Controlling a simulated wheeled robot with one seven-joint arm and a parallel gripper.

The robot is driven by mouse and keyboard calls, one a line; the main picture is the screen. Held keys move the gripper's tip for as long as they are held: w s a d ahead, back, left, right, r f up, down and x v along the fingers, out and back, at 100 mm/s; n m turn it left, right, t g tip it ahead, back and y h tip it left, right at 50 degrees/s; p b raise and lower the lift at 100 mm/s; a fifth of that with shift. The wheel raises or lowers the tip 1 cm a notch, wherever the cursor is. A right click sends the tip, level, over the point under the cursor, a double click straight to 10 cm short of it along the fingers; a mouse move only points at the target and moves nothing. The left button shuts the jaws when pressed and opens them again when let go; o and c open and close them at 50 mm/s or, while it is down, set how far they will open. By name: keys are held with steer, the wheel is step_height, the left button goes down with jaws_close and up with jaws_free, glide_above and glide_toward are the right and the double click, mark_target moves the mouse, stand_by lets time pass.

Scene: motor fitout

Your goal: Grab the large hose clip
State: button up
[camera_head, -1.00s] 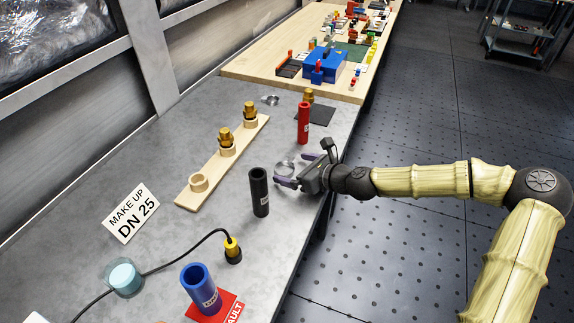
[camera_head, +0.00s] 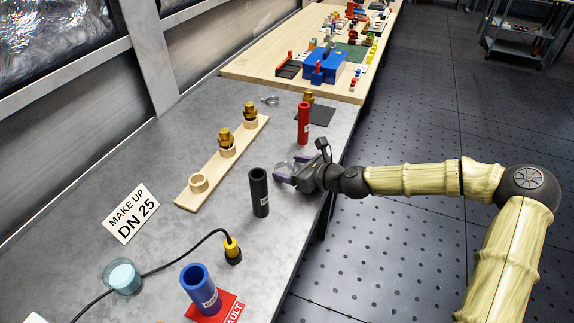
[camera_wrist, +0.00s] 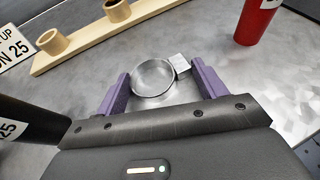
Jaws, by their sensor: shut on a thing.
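The large hose clip is a silvery metal ring (camera_wrist: 154,78) with a small pale housing on its right side in the wrist view. It also shows in the head view (camera_head: 284,167), partly hidden by my gripper. My gripper (camera_wrist: 160,85) has its two purple fingers on either side of the clip. It is shut on the clip, low over the grey bench. In the head view my gripper (camera_head: 285,173) reaches in from the right, between the black tube and the red tube.
A black tube (camera_head: 259,192) stands close on the near side and a red tube (camera_head: 303,124) on the far side. A wooden strip (camera_head: 215,172) with rings and brass fittings lies to the left. A smaller clip (camera_head: 270,100) lies farther back. A blue tube (camera_head: 199,289) stands nearer.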

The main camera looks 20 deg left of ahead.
step_height(320, 180, up, 10)
steer(key=p, duration=0.1)
stand_by(0.5)
stand_by(0.4)
